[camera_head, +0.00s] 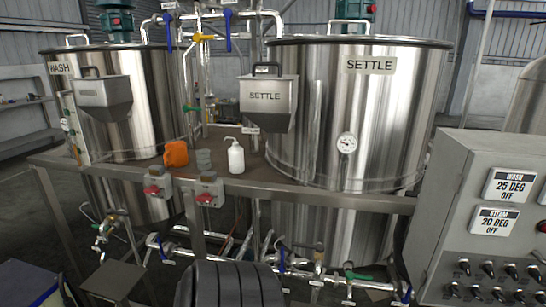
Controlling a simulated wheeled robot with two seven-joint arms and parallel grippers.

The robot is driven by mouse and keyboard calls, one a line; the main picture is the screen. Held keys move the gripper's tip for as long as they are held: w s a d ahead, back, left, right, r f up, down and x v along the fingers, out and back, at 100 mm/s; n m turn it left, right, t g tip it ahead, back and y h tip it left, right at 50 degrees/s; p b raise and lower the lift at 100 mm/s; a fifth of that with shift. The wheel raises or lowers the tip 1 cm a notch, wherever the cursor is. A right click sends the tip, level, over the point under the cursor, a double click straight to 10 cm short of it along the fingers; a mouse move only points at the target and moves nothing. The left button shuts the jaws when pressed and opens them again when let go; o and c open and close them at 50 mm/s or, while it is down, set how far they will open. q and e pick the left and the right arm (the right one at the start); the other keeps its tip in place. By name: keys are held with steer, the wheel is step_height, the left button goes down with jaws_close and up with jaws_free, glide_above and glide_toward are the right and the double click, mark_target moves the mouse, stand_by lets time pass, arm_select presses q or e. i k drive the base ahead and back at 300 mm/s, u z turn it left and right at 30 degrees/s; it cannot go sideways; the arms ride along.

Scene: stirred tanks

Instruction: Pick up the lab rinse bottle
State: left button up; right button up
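The lab rinse bottle (236,158) is white with a thin bent spout at its top that points left. It stands upright on the brown platform (274,183) between the WASH tank (152,100) and the SETTLE tank (325,110). Nothing hides the bottle. Neither of my grippers shows in the head view.
The SETTLE hopper (268,103) hangs above and right of the bottle. Two grey switch boxes with red knobs (207,187) (157,186) sit on the platform's front edge. Pipes and valves (318,267) run low in front. A control panel (490,225) stands at the right.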

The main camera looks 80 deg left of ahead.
mark_target(235, 152)
steer(key=u, duration=0.05)
steer(key=i, duration=1.2)
steer(key=u, duration=1.7)
